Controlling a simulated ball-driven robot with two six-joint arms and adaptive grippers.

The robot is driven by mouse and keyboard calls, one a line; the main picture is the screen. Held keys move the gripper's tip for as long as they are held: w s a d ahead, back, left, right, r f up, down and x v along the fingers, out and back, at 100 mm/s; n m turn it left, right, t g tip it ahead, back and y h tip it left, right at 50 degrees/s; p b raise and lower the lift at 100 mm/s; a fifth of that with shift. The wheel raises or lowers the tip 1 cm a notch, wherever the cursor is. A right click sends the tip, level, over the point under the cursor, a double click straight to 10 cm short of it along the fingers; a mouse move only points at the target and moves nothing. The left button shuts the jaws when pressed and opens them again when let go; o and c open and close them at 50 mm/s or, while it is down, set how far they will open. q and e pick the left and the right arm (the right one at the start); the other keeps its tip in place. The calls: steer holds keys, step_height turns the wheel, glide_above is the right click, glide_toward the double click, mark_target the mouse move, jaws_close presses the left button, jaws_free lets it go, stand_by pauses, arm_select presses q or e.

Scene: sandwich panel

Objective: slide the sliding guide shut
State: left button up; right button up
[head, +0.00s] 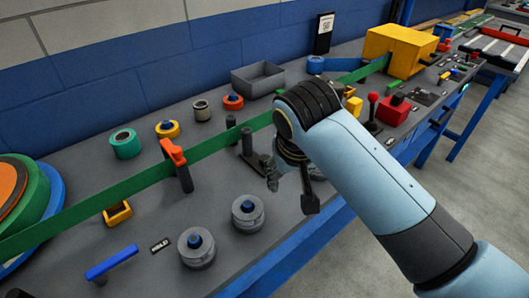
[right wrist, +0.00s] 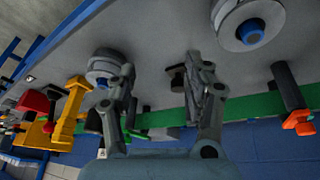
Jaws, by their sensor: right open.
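A dark grey guide with an upright post on a flat base, which looks like the sliding guide (head: 248,146), stands at the near side of the green strip (head: 215,144). A second dark post (head: 231,136) is beside it, to its left. My right gripper (head: 290,186) is right of the guide, low over the bench and partly hidden by my own arm. In the right wrist view its fingers (right wrist: 158,75) are spread, and the dark guide (right wrist: 176,78) shows near the right-hand finger; contact cannot be told. My left gripper is not seen.
The bench (head: 215,215) also holds an orange-topped clamp (head: 174,153) on the strip, two grey rollers (head: 248,212) in front, a grey bin (head: 258,79) behind and a yellow box (head: 399,50). A red-knobbed lever (head: 373,104) stands right of my arm.

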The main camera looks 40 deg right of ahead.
mark_target(265, 158)
steer(key=w+r+m, duration=0.3)
steer(key=w+r, duration=0.2)
steer(key=w, duration=0.3)
steer(key=x, duration=1)
steer(key=shift+a+f, duration=0.1)
steer(key=shift+f, duration=0.15)
steer(key=shift+h, duration=0.3)
jaws_close()
